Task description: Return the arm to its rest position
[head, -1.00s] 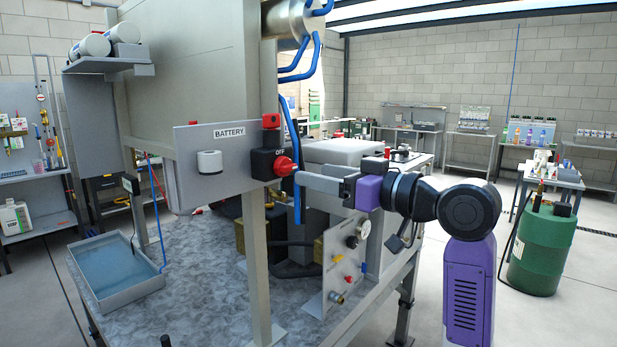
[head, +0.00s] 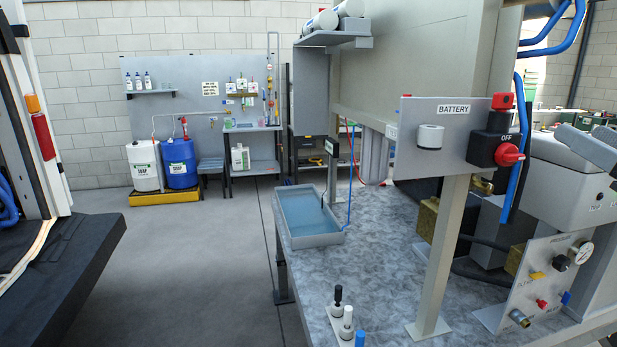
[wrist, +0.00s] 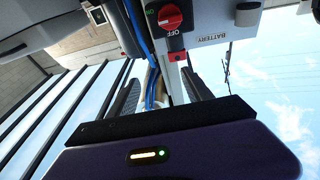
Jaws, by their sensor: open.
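My gripper (wrist: 160,88) shows in the wrist view with its two dark fingers spread apart and nothing between them. Beyond the fingers is the red rotary switch (wrist: 170,17) on the BATTERY panel (wrist: 211,30), apart from the fingers. In the head view, grey pieces at the right edge look like my gripper's fingers (head: 590,146), to the right of the red switch (head: 509,154). The rest of my arm is outside the head view. The switch sits on a black base marked OFF.
The BATTERY panel (head: 450,121) stands on a post over the speckled bench (head: 375,280). Blue hoses (head: 518,150) hang beside the switch. A water tray (head: 309,238) and a gauge panel (head: 535,290) are on the bench. Open floor (head: 200,260) lies to the left.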

